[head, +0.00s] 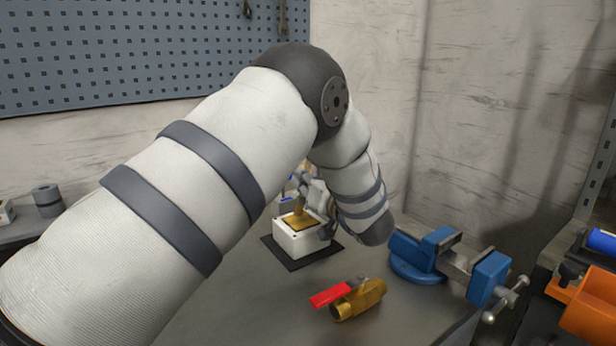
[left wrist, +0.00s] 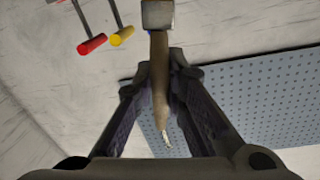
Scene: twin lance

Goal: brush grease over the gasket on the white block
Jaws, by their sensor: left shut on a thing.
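The white block (head: 296,243) stands on a dark mat (head: 272,245) on the bench, partly behind my left arm. A golden-brown square layer lies on its top where the gasket (head: 302,223) is; grease cannot be told apart from it. My left gripper (head: 304,188) is just above the block, small and partly hidden by the arm. In the left wrist view its fingers are shut on the wooden handle of a brush (left wrist: 159,85), whose metal ferrule (left wrist: 158,14) is at the top edge. The bristles are out of that view. My right gripper is not in view.
A brass valve with a red lever (head: 358,299) lies in front of the block. A blue vise (head: 430,255) stands to the right, and an orange bin (head: 590,305) is at the far right. A grey cylinder (head: 47,201) stands at the left. A pegboard (head: 130,50) hangs behind.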

